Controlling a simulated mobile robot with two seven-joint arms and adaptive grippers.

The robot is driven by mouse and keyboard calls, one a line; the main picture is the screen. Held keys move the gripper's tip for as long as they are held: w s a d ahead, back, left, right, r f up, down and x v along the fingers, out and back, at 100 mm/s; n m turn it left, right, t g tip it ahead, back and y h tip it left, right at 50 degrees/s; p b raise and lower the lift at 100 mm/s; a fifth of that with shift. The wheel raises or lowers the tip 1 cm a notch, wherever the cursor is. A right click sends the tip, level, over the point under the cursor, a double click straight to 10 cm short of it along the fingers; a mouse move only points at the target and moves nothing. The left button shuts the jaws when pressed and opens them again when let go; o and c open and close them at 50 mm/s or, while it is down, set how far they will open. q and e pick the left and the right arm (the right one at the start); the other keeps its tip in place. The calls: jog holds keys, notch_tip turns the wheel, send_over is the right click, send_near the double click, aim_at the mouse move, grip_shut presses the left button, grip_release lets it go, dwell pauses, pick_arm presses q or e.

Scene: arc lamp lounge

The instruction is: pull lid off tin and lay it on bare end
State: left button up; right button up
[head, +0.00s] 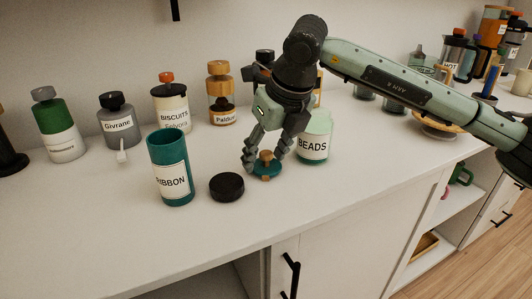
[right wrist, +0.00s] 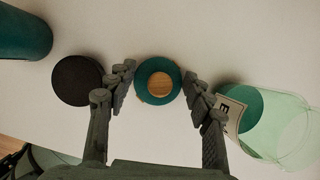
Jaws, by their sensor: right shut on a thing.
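The teal lid (head: 265,172) with a round wooden knob is low over the white counter, between a black disc and the BEADS jar. It also shows in the right wrist view (right wrist: 144,88), between my fingers. My right gripper (head: 262,163) is shut on this lid, with a finger at each side; I cannot tell whether the lid touches the counter. The teal RIBBON tin (head: 170,170) stands upright at left with no lid on it. The pale green BEADS jar (head: 315,140) stands upright just right of my gripper. My left gripper is not in view.
A black disc-shaped lid (head: 227,187) lies flat beside the RIBBON tin. Behind stand a green-white canister (head: 58,128), the Givrane jar (head: 117,122), the BISCUITS jar (head: 171,110) and the Paldure jar (head: 221,100). The counter's front left (head: 90,215) is bare.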

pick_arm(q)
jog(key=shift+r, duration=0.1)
pick_arm(e)
jog(key=shift+f, duration=0.1)
jog(key=o, duration=1.3)
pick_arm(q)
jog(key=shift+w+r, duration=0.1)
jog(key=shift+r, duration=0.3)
pick_arm(e)
jog(key=shift+r, duration=0.2)
